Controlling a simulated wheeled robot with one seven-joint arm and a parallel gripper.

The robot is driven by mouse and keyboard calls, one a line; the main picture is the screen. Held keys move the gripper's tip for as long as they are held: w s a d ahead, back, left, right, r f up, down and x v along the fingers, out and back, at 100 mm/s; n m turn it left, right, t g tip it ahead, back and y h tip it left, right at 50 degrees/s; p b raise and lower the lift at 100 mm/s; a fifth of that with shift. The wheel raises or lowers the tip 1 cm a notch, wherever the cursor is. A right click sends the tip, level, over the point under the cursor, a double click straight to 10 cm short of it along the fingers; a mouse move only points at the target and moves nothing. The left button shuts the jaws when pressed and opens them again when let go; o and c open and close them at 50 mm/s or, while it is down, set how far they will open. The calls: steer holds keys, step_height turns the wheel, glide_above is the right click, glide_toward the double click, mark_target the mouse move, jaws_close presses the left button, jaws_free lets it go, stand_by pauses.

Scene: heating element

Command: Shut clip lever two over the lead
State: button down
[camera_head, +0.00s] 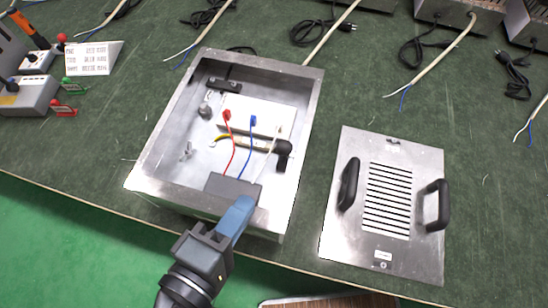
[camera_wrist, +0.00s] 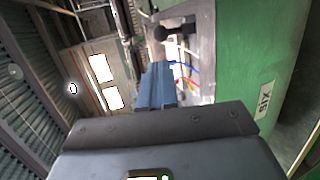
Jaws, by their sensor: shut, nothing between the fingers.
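An open metal box (camera_head: 307,117) holds a white terminal strip (camera_head: 240,108). Red clip end (camera_head: 227,115) and blue clip end (camera_head: 253,120) stand on the strip, the blue one in the middle. Their lever positions are too small to tell. My gripper (camera_head: 246,203), with blue fingers, is shut and empty over the near wall, apart from the clips. In the wrist view, the fingers (camera_wrist: 158,70) partly hide the box interior.
A dark grey block (camera_head: 232,187) sits inside the near wall. A metal cover (camera_head: 405,262) with two black handles lies right of the box. A label stand (camera_head: 90,58) and test devices (camera_head: 30,95) stand at left. Cables line the back; green bench (camera_head: 340,105) is clear between.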

mark_target(281, 153)
steer(key=x, duration=1.1)
steer(key=shift+w+d+f+p, duration=0.1)
steer(key=shift+w+f+p, duration=0.05)
steer(key=shift+w+p, duration=0.2)
